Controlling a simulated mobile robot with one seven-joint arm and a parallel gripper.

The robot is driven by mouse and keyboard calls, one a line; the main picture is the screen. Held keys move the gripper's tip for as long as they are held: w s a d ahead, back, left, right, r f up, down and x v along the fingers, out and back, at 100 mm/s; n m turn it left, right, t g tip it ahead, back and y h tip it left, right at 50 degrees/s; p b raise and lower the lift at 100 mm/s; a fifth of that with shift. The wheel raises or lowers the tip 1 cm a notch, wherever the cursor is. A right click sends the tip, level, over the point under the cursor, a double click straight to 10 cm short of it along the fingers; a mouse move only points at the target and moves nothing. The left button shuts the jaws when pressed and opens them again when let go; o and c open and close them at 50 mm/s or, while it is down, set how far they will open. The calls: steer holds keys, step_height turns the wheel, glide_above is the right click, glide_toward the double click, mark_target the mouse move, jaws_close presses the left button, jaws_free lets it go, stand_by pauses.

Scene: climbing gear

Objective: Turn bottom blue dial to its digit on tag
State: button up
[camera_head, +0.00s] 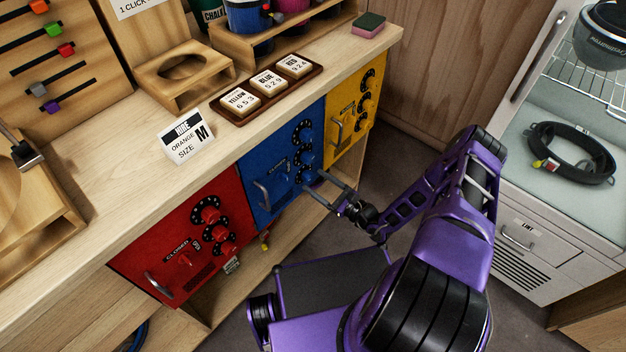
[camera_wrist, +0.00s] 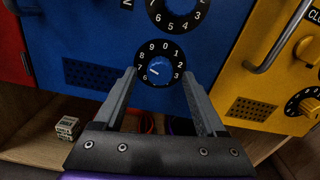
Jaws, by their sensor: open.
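The blue door (camera_head: 262,185) in the counter front has a column of black dials with blue knobs. The bottom blue dial (camera_head: 309,177) is partly hidden by my gripper in the head view. My gripper (camera_head: 322,182) reaches in from the right. The blue tag (camera_head: 268,81) appears to read 5 2 9.
The red door (camera_head: 180,245) is left of the blue one, the yellow door (camera_head: 352,115) right. The blue handle (camera_head: 268,193) is left of the dials. The countertop (camera_head: 110,210) overhangs above.

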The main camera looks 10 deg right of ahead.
steer(key=shift+x, duration=1.1)
jaws_close()
